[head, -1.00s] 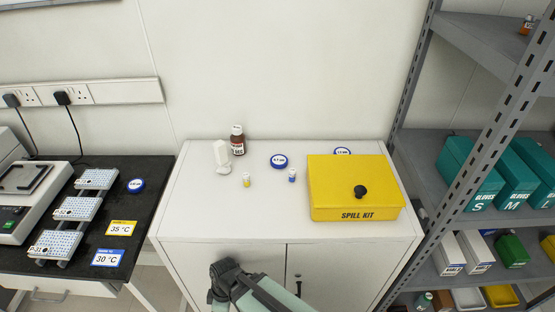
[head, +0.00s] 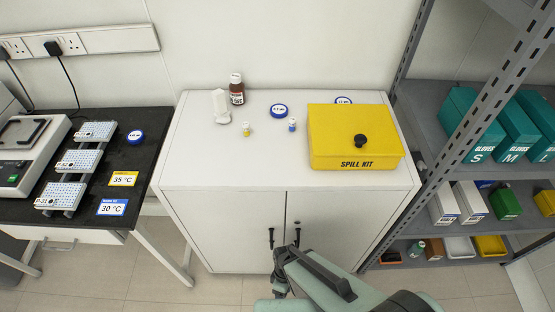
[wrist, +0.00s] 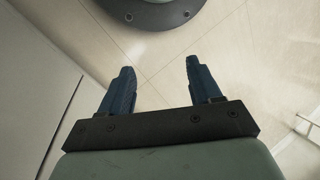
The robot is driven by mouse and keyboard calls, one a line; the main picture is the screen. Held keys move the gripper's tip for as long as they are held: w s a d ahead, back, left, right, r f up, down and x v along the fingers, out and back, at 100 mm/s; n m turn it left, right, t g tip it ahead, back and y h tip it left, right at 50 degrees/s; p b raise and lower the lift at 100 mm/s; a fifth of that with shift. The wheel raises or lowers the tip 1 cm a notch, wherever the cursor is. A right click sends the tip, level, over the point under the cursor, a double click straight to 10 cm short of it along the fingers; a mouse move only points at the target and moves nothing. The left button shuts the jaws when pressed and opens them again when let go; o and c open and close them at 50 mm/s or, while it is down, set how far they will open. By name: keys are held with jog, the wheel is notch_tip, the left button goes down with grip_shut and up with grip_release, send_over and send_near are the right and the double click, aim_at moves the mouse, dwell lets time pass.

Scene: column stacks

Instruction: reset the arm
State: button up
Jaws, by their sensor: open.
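My gripper (wrist: 158,88) shows in the wrist view with its two blue fingers apart and nothing between them. Pale floor tiles and a dark round base lie beyond the fingers. In the head view my arm reaches up from the bottom, in front of the white cabinet (head: 230,225) and below its top. The fingertips are too small to make out clearly there.
On the cabinet top stand a yellow spill kit box (head: 355,135), a brown bottle (head: 237,90), a white stand (head: 221,106), two small vials and blue-rimmed discs. A black bench (head: 110,165) is at left, a grey shelf rack (head: 425,100) at right.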

jog(key=d+r+m+g, duration=0.1)
jog(key=d+m+g, duration=0.1)
jog(key=d+m, duration=1.1)
jog(key=shift+d+r, duration=0.3)
jog(key=shift+d, duration=0.5)
jog(key=shift+w, duration=0.1)
